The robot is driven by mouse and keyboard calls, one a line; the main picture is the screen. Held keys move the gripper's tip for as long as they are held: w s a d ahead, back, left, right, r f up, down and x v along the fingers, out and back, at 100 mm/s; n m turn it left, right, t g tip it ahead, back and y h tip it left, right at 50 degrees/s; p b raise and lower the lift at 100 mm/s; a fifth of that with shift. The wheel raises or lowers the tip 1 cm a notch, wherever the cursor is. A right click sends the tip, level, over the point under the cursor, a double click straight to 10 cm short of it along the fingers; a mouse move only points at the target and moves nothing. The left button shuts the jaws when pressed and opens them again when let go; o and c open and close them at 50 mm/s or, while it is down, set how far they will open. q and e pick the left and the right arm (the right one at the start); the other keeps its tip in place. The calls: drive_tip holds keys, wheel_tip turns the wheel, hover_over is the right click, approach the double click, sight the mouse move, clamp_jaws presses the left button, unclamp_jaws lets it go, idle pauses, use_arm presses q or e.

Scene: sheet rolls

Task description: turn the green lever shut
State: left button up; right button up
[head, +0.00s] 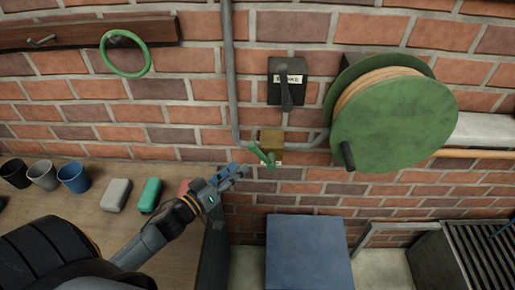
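The green lever (257,154) sits on a small brass-coloured valve box (272,138) on the brick wall, joined to a grey pipe. The lever slants up to the left, with a short green part below the box. My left gripper (241,170) is just left of and below the lever, pointing toward it. Its fingers look apart, with nothing seen between them. I cannot tell whether a fingertip touches the lever. My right gripper is not in the view.
A green hose reel (392,122) and a dark lever box (287,80) are on the wall. A green ring (125,54) hangs upper left. Several cups and blocks stand on the wooden bench (95,215). A blue-topped box (308,252) stands below the valve.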

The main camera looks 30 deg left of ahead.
sight(255, 151)
use_arm(q)
drive_tip(key=x, duration=0.3)
drive_tip(key=shift+w+r+p, duration=0.15)
drive_tip(key=shift+w+p, duration=0.25)
drive_tip(key=p+x, duration=0.1)
drive_tip(key=x, duration=0.4)
drive_tip(key=shift+w+d, duration=0.1)
drive_tip(key=shift+w, duration=0.45)
drive_tip(key=shift+c, duration=0.8)
clamp_jaws()
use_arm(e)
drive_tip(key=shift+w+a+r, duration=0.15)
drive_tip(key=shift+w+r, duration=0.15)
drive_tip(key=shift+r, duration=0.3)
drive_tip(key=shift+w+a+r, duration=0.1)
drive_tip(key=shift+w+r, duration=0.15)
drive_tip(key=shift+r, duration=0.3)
